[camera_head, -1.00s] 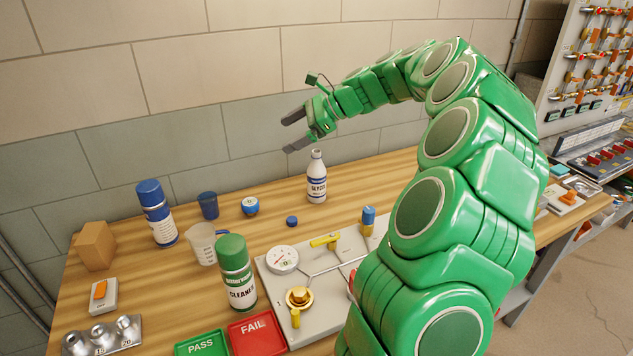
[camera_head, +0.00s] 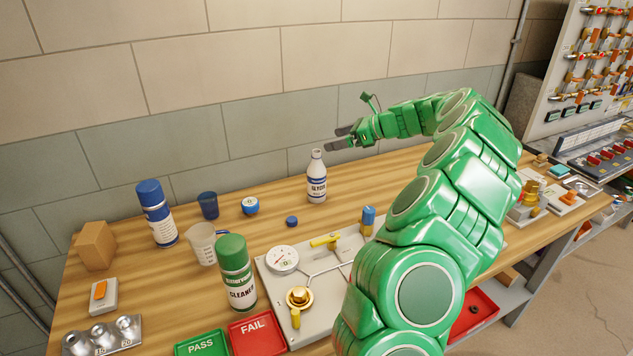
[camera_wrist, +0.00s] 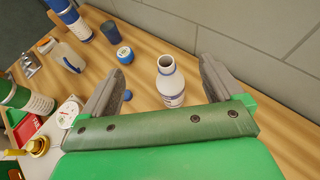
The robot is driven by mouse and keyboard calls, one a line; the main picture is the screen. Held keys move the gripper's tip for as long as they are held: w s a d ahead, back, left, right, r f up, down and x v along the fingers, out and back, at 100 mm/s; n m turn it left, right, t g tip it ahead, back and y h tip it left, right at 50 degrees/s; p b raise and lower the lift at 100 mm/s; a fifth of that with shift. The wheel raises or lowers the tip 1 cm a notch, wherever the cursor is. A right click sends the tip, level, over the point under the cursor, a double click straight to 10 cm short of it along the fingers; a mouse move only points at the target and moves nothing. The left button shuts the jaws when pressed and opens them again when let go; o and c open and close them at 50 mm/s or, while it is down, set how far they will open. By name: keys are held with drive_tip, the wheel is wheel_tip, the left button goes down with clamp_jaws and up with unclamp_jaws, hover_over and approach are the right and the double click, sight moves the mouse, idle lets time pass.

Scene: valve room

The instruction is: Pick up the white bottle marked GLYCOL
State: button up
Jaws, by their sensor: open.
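The white bottle marked GLYCOL (camera_head: 317,180) stands upright on the wooden workbench near the wall, with an open white neck and a dark blue label band. My gripper (camera_head: 337,139) is open and empty, above and slightly right of the bottle in the head view, apart from it. In the wrist view the bottle (camera_wrist: 170,82) appears beyond and between the two spread fingers of my gripper (camera_wrist: 158,90), closer to the right finger. Its lower part is partly hidden by the gripper body.
A blue cap (camera_head: 291,221), blue tin (camera_head: 250,205), blue cup (camera_head: 208,205) and clear jug (camera_head: 203,243) stand left of the bottle. A green-capped CLEANER can (camera_head: 236,272) and gauge panel (camera_head: 283,260) are in front. The wall (camera_head: 250,140) is close behind.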

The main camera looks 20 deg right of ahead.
approach(317, 181)
drive_tip(key=w+f, duration=0.1)
drive_tip(key=w, duration=0.1)
drive_tip(key=w+f, duration=0.1)
drive_tip(key=f, duration=0.1)
drive_tip(key=shift+w+a, duration=0.35)
drive_tip(key=shift+a, duration=0.05)
drive_tip(key=shift+w+x, duration=0.2)
drive_tip(key=shift+x, duration=3.65)
drive_tip(key=shift+d, duration=0.15)
drive_tip(key=shift+c, duration=0.2)
drive_tip(key=c, duration=1.2)
